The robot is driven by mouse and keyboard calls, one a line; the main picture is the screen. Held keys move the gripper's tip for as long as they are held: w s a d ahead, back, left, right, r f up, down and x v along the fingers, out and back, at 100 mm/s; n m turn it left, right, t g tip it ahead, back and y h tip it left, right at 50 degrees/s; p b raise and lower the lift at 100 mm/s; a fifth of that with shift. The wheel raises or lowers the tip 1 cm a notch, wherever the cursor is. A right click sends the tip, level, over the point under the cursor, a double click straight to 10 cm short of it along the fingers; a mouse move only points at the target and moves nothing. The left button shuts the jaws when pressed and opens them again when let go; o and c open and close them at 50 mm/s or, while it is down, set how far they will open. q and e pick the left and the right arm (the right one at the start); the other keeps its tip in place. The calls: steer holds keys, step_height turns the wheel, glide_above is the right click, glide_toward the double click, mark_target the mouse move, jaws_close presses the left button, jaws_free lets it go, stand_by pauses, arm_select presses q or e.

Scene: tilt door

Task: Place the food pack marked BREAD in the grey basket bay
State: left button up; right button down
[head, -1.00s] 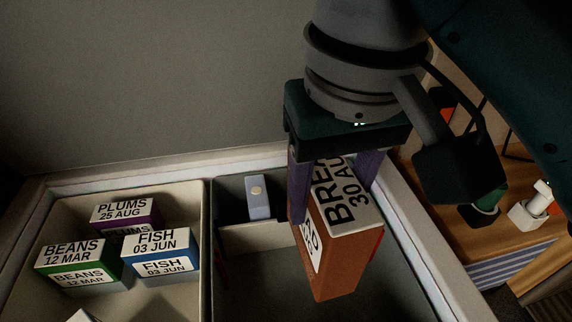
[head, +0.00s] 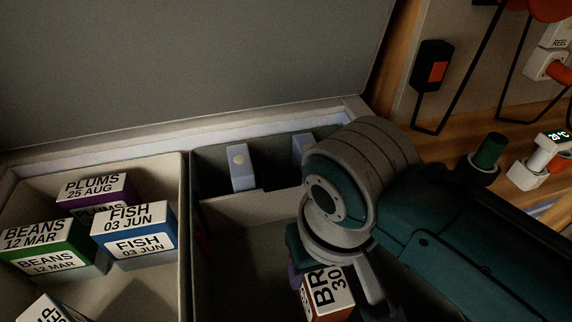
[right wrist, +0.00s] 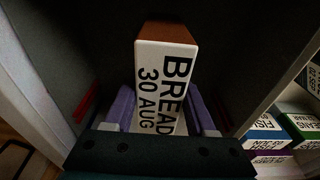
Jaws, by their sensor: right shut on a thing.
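The BREAD pack (head: 325,292), brown-orange with a white label reading BREAD 30 AUG, is at the bottom edge of the head view, partly hidden by my right arm. It shows more fully in the right wrist view (right wrist: 165,75). My right gripper (right wrist: 165,108) is shut on it, with a purple finger on each side. The pack is over or inside the dark grey bay (head: 235,255), the right-hand compartment of the chest. I cannot tell whether it touches the bottom. My left gripper is not in view.
The pale left compartment holds PLUMS (head: 97,188), BEANS (head: 48,243) and FISH (head: 135,232) packs, plus another pack (head: 45,310). A divider separates the compartments. A raised lid (head: 190,70) stands behind. A ledge with pale blue blocks (head: 241,168) lies at the grey bay's back.

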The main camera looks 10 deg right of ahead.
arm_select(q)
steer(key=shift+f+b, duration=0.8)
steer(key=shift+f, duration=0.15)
arm_select(e)
steer(key=shift+f, duration=2.1)
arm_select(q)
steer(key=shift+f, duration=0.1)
arm_select(e)
steer(key=shift+f, duration=0.2)
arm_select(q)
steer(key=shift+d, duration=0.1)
arm_select(e)
steer(key=shift+c, duration=1.1)
jaws_free()
